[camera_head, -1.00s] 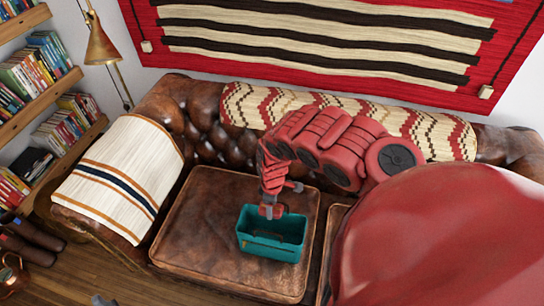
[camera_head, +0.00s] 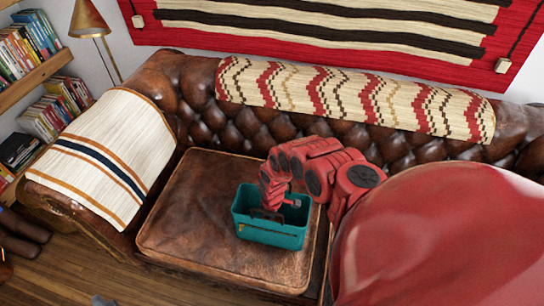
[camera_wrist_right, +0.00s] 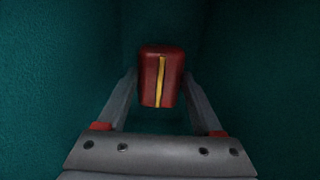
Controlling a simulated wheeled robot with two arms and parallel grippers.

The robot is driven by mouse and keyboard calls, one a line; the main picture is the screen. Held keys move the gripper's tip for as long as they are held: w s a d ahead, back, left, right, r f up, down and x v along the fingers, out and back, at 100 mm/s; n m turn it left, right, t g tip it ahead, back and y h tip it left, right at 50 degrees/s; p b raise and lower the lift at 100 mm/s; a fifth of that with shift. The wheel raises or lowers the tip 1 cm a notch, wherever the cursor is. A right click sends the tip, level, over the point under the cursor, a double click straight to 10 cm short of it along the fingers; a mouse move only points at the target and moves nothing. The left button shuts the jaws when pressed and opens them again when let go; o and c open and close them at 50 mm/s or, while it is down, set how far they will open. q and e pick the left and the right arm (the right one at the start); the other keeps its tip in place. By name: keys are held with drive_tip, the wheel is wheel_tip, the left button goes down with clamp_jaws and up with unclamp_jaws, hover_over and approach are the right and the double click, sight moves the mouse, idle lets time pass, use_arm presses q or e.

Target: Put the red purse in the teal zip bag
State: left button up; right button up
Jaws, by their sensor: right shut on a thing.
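The teal zip bag (camera_head: 272,234) stands open on the brown leather seat cushion in the head view. Its teal walls (camera_wrist_right: 262,70) surround the grasp in the right wrist view. My right gripper (camera_head: 268,213) reaches down inside the bag's opening. It is shut on the red purse (camera_wrist_right: 150,78), a small dark red thing with a yellow zip strip, held between the fingertips within the bag's walls. In the head view I cannot make out the purse. Only a small grey tip, apparently my left gripper (camera_head: 103,300), shows at the bottom edge; its jaws cannot be read.
The cushion (camera_head: 185,205) is clear left of the bag. The sofa's tufted back stands behind, with a patterned roll (camera_head: 350,98) on top. A striped cloth (camera_head: 105,155) covers the left armrest. Bookshelves and a brass lamp (camera_head: 88,20) stand at the far left.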

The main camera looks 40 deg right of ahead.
drive_tip(key=shift+f, duration=1.75)
drive_tip(key=o, duration=1.4)
drive_tip(key=shift+f+b, duration=0.1)
drive_tip(key=shift+b, duration=0.2)
drive_tip(key=shift+r, duration=0.5)
wheel_tip(320, 180, up, 11)
drive_tip(key=p, duration=0.4)
drive_tip(key=shift+r, duration=0.1)
